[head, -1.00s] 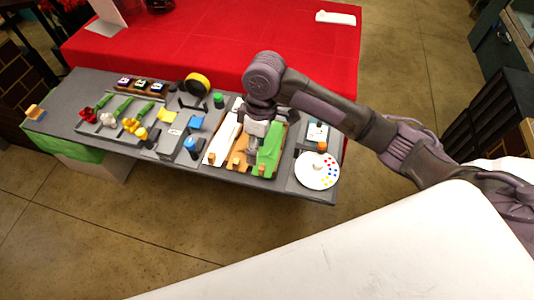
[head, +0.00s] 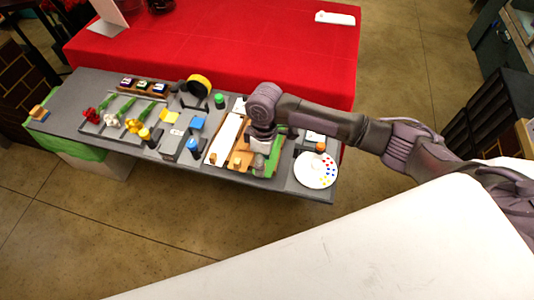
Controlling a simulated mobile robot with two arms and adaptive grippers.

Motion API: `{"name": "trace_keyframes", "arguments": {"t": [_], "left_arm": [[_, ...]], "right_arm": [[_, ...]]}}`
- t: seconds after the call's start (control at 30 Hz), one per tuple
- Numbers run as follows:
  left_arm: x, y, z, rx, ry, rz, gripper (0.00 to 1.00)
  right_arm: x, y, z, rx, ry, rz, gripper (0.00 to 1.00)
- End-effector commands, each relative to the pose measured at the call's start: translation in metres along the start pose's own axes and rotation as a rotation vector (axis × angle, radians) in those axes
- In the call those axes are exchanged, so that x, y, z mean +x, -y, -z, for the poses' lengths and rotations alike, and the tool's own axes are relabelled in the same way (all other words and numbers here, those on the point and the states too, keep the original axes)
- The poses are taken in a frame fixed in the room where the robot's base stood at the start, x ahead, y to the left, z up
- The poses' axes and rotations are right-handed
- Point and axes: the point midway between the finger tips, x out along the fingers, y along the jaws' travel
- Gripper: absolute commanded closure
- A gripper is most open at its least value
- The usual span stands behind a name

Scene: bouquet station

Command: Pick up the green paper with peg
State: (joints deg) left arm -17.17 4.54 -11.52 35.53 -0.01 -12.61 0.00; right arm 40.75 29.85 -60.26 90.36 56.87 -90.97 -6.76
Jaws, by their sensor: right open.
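The green paper (head: 274,157) lies at the right side of a wooden tray near the right end of the grey station table. A wooden peg (head: 259,170) stands at its near end. My right gripper (head: 259,150) points down over the tray, at the peg and the left edge of the green paper. Its fingertips are small and partly hidden by the wrist, so contact cannot be told. It is open. My left gripper is not in view.
White paper (head: 224,139) with another peg (head: 212,160) lies left of it. A round palette with coloured dots (head: 315,170) is to the right. A blue-topped bottle (head: 193,145), a yellow tape roll (head: 199,84) and several flowers (head: 134,125) stand leftward. A red-covered table (head: 230,45) lies behind.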

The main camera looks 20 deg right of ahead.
Motion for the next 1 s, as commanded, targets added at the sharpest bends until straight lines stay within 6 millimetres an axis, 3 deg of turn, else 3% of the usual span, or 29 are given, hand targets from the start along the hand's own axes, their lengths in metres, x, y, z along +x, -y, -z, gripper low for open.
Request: {"name": "trace_keyframes", "arguments": {"t": [0.07, 0.2, 0.5, 0.8, 1.0], "left_arm": [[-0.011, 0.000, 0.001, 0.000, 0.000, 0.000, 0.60], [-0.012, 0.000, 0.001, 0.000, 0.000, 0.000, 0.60], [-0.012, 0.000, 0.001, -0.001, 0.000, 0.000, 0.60], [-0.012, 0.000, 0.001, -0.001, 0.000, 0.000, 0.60], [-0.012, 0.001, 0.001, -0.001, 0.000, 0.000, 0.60]], "right_arm": [[0.009, -0.002, -0.002, 0.002, 0.004, 0.002, 0.46], [0.028, -0.002, -0.002, 0.001, 0.002, 0.001, 0.46], [0.033, -0.002, -0.001, 0.000, 0.000, -0.001, 0.47], [0.033, -0.002, -0.002, 0.000, 0.001, -0.001, 0.97], [0.033, -0.002, -0.002, 0.000, 0.002, 0.000, 1.00]]}}
